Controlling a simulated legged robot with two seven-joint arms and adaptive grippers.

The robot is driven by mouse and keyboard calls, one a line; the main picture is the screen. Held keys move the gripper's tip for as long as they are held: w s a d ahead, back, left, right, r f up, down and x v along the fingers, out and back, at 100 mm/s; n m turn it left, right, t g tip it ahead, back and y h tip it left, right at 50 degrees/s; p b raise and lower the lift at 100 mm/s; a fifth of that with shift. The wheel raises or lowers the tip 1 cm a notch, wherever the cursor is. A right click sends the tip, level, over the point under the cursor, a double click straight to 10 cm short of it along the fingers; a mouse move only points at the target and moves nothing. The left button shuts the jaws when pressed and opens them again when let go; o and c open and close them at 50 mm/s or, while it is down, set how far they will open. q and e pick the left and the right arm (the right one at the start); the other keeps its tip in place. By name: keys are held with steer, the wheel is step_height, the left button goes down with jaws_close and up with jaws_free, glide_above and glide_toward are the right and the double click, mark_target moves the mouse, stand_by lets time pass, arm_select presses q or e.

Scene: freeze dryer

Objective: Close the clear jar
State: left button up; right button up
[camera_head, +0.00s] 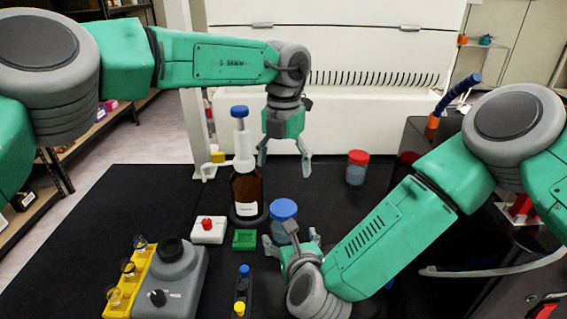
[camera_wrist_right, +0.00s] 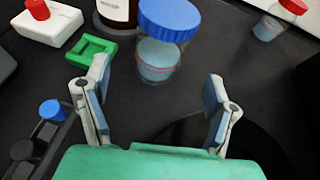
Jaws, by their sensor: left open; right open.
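A clear jar (camera_wrist_right: 157,62) with pale blue contents stands on the black table, with a blue lid (camera_wrist_right: 168,18) at its top. I cannot tell whether the lid is seated or fastened. In the head view the blue lid (camera_head: 284,209) shows just beyond my right gripper, which partly hides the jar. My right gripper (camera_head: 291,240) is open and empty; in the right wrist view its fingers (camera_wrist_right: 157,90) are spread, with the jar ahead of them. My left gripper (camera_head: 285,160) is open and empty, pointing down above the table behind the jar.
A brown bottle (camera_head: 248,190) with a blue-capped dispenser stands left of the jar. A red-lidded jar (camera_head: 357,168) stands at the back right. A green block (camera_head: 244,239), a white box with a red knob (camera_head: 208,230) and a grey device (camera_head: 172,272) are left.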

steer(key=shift+v, duration=1.8)
